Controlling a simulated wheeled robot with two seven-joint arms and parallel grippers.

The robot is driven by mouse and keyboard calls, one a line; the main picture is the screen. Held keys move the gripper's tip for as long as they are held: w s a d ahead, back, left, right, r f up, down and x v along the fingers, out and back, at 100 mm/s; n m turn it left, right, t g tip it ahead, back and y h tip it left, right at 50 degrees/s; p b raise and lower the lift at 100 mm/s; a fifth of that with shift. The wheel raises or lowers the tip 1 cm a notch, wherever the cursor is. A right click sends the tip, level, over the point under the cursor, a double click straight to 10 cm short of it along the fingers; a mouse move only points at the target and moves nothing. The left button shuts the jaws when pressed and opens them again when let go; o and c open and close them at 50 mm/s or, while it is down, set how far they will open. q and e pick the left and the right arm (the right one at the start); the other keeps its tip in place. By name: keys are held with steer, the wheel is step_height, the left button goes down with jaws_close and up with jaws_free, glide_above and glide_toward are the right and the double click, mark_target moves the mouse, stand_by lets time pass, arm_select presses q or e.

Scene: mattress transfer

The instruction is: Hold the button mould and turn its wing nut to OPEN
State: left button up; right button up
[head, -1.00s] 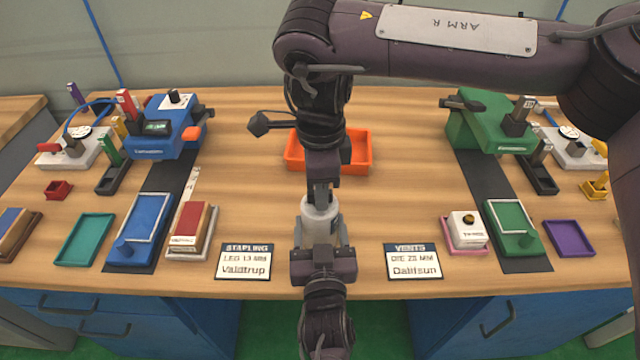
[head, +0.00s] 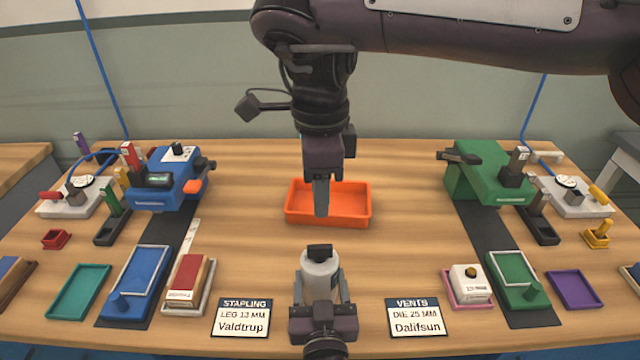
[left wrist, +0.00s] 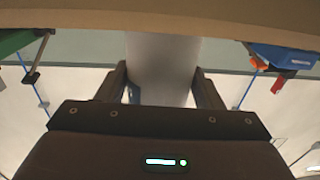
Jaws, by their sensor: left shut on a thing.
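The button mould (head: 320,273) is a pale grey-white upright cylinder in front of the orange tray. A black wing nut (head: 319,250) tops it, its wings seeming to lie left to right; no OPEN mark is readable. My left gripper (head: 321,294) is shut on the mould's body from the near side. In the left wrist view the mould's smooth grey wall (left wrist: 162,65) fills the space between the two fingers (left wrist: 160,90). My right gripper (head: 321,212) points down beyond and apart from the wing nut, in front of the tray in the picture. Its fingers overlap, hiding their gap.
The orange tray (head: 352,216) stands empty behind the mould. Label cards stand left (head: 241,317) and right (head: 418,317) of it. A blue press (head: 165,190) and a green press (head: 485,186) stand further out. Bare wood lies between.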

arm_select(q)
steer(key=shift+r, duration=0.15)
arm_select(e)
steer(key=shift+r, duration=0.3)
arm_select(q)
steer(key=o, duration=1.5)
steer(key=shift+o, duration=0.2)
